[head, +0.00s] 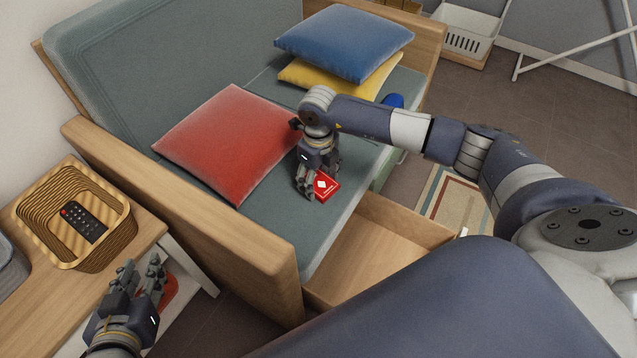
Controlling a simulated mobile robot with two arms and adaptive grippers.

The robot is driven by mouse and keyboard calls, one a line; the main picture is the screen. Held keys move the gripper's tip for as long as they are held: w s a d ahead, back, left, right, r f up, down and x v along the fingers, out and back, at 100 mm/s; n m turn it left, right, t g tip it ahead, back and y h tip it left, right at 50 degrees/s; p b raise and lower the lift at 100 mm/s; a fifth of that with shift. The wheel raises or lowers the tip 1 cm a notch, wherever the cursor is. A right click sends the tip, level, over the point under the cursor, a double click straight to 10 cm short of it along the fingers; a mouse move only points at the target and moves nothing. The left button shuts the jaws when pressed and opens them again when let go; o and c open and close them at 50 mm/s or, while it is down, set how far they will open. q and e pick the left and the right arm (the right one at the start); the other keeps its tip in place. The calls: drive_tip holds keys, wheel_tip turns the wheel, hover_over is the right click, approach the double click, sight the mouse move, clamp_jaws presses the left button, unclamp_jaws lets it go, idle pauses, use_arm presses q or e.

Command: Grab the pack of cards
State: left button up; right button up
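The pack of cards (323,186) is a small red box with a white diamond mark. It is at the front part of the sofa seat, beside the red cushion. My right gripper (317,180) points down at the pack, with fingers at its left side and behind it. I cannot tell whether they are closed on the pack, and part of it is hidden by the fingers. My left gripper (141,273) is at the lower left, open and empty, with its fingers apart, away from the pack.
The sofa (268,226) holds a red cushion (228,142), a blue cushion (345,42) and a yellow cushion (372,86). An open wooden drawer (372,248) juts out below the seat. A wicker basket (112,240) with a black remote (83,222) stands on the side table near my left gripper.

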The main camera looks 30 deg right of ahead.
drive_tip(key=c, duration=0.5)
drive_tip(key=shift+r, duration=0.1)
